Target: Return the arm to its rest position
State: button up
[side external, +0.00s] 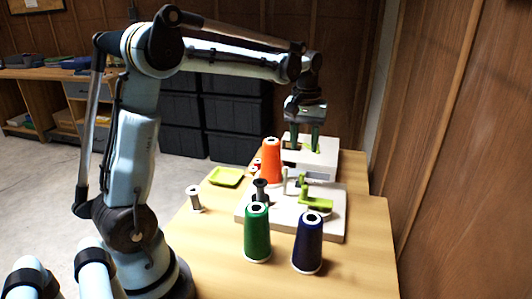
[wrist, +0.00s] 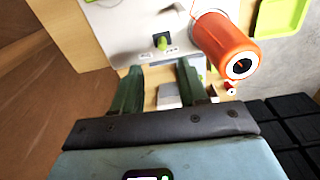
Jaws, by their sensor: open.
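My gripper (side external: 304,148) hangs pointing down over the back part of a white machine (side external: 318,152) on the wooden table. Its two green fingers are apart with nothing between them. In the wrist view the open fingers (wrist: 158,68) reach toward the machine's white body (wrist: 122,28), with a small green knob (wrist: 160,41) just beyond the tips. An orange thread cone (side external: 271,160) stands beside the machine, left of my gripper. It also shows in the wrist view (wrist: 218,38), right of the fingers. My arm is stretched out over the table. I cannot tell whether the fingertips touch the machine.
A green cone (side external: 257,234) and a dark blue cone (side external: 308,245) stand at the table's front. A grey spool (side external: 194,199) and a lime tray (side external: 226,176) are at the left. A wooden wall (side external: 450,150) is close on the right. Black bins (side external: 235,117) stand behind.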

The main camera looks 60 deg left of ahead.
jog(key=s+d+f+m+t, duration=0.1)
jog(key=s+d+m+t, duration=0.5)
jog(key=s+d, duration=0.6)
jog(key=s+m, duration=0.1)
jog(key=m, duration=0.1)
jog(key=shift+s+d+m+t, duration=0.25)
jog(key=shift+s+m+t, duration=0.05)
jog(key=shift+s+t, duration=0.1)
jog(key=shift+w, duration=0.1)
jog(key=shift+c, duration=0.2)
